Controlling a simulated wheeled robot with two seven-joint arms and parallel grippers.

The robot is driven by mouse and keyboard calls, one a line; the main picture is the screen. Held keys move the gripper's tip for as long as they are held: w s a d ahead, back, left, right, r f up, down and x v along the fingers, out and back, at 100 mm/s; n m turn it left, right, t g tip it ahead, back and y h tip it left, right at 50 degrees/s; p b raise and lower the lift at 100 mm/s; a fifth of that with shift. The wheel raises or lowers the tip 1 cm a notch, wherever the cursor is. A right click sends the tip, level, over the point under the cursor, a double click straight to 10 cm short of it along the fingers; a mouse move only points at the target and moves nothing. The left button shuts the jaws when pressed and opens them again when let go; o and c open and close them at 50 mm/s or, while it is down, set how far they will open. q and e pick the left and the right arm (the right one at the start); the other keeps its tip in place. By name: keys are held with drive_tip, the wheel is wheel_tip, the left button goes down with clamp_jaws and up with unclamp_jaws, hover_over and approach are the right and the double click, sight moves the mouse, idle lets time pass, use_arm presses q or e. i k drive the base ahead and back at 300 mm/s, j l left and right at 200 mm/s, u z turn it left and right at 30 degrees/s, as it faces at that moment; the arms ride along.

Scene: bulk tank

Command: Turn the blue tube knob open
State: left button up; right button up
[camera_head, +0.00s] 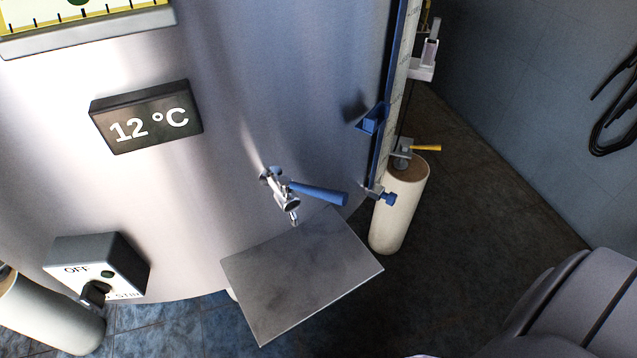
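A small blue knob (388,198) sits at the lower end of the upright sight tube with its blue-edged scale (384,150), on the right side of the steel tank (230,110). A blue bracket (371,119) is higher on the same tube. The knob's exact turn position is too small to tell. Neither of my grippers shows in this view.
A steel tap with a blue lever (318,193) sticks out left of the knob, above a flat metal plate (300,275). A yellow-handled valve (424,148) is behind the tube, near a pale cylinder leg (398,215). Dark floor lies to the right.

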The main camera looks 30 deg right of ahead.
sight(390, 198)
drive_tip(key=z, duration=1.5)
